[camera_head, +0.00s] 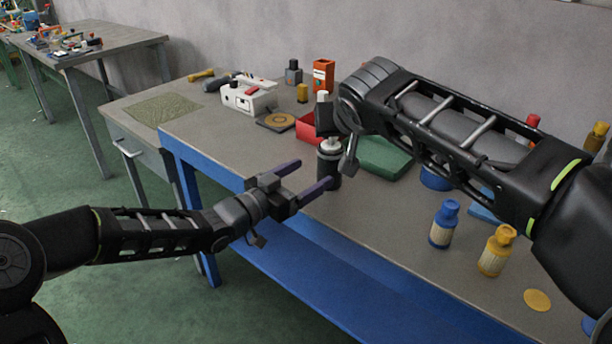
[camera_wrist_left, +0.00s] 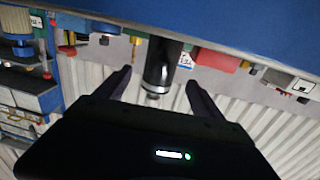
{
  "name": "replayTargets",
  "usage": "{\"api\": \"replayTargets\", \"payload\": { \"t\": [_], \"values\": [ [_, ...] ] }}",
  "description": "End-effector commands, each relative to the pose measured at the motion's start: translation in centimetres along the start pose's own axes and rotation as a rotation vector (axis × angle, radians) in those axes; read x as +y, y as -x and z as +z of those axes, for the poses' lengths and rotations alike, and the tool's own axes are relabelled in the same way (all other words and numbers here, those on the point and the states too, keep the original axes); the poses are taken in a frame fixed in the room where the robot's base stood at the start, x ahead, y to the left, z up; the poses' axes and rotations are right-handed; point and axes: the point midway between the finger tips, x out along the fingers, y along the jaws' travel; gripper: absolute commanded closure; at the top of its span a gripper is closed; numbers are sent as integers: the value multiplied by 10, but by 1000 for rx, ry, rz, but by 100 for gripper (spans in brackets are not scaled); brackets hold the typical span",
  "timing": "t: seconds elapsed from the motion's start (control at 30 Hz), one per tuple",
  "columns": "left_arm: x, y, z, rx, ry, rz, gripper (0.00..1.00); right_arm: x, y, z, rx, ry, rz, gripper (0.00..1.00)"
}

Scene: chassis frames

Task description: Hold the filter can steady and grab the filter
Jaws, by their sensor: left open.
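A dark cylinder with a grey top, apparently the filter can (camera_head: 328,163), stands upright near the front edge of the workbench. In the left wrist view the can (camera_wrist_left: 161,62) shows as a black cylinder with a silvery end, between my two fingers with space on both sides. My left gripper (camera_head: 314,174) is open in front of the can, its dark fingers pointing at it; it also shows in the left wrist view (camera_wrist_left: 160,87). I cannot make out a separate filter.
The grey workbench (camera_head: 240,128) holds a white box (camera_head: 248,97), a red bin (camera_head: 308,130), a green case (camera_head: 384,158), a blue bottle (camera_head: 444,224) and a yellow bottle (camera_head: 496,250). A yellow disc (camera_head: 537,300) lies at the right. Green floor is free at the left.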

Motion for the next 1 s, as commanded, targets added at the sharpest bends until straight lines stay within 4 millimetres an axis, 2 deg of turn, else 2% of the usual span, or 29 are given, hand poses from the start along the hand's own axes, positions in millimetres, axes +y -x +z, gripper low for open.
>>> {"api": "replayTargets", "payload": {
  "t": [0.17,0.63,0.77,1.0],
  "values": [
    [0,-8,0,2,-1,1,22,0,0,0,0,0,0,64],
    [0,-70,0,1,-1,0,22,0,0,0,0,0,0,64],
    [0,-77,0,0,-1,-1,22,0,0,0,0,0,0,64],
    [0,-78,0,0,-1,-1,22,0,0,0,0,0,0,64]
  ]
}}
